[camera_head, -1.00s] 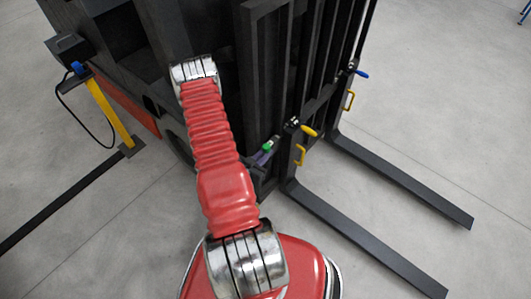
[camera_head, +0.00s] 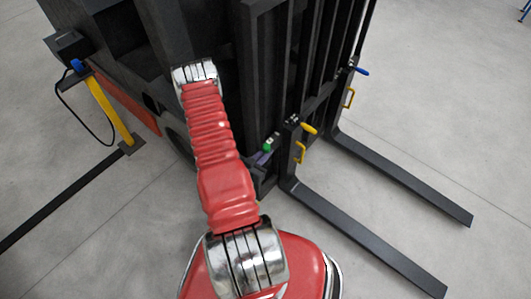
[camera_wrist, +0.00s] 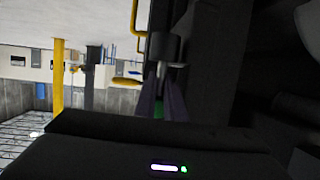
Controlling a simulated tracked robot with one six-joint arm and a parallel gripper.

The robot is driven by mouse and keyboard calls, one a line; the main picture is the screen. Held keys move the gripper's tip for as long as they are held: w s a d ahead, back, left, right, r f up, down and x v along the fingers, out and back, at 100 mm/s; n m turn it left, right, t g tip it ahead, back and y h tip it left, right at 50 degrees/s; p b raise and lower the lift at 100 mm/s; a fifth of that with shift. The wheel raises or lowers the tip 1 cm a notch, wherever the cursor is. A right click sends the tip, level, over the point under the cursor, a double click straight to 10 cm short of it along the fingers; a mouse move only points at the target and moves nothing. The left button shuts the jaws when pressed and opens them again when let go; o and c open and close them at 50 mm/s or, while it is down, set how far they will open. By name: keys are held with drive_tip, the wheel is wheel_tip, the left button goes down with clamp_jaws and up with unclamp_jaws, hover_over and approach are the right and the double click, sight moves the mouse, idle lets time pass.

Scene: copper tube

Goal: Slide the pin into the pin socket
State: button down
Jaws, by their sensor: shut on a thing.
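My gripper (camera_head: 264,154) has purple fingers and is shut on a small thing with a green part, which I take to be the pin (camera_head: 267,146). It is beside the dark front frame of a forklift. In the wrist view my gripper (camera_wrist: 161,98) points up the picture, and a bit of the green pin (camera_wrist: 159,109) shows between the fingers. A grey metal cylinder (camera_wrist: 169,47) shows just beyond the fingertips, against dark parts. I cannot tell whether it is the pin's end or the socket. The pin socket is not clearly visible.
The black forklift mast (camera_head: 262,75) stands close to my gripper. A yellow lever (camera_head: 309,129) and yellow handle (camera_head: 300,153) are just right of it. A blue lever (camera_head: 361,71) is farther right. Two forks (camera_head: 370,237) reach out low over open floor.

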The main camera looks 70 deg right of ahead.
drive_tip(key=shift+f, duration=0.8)
drive_tip(key=c, duration=1.8)
unclamp_jaws()
drive_tip(key=shift+o, duration=0.2)
drive_tip(key=shift+w, duration=0.1)
drive_tip(key=shift+w, duration=0.1)
drive_tip(key=v, duration=0.8)
drive_tip(key=shift+s, duration=0.25)
drive_tip(key=shift+a+f, duration=0.1)
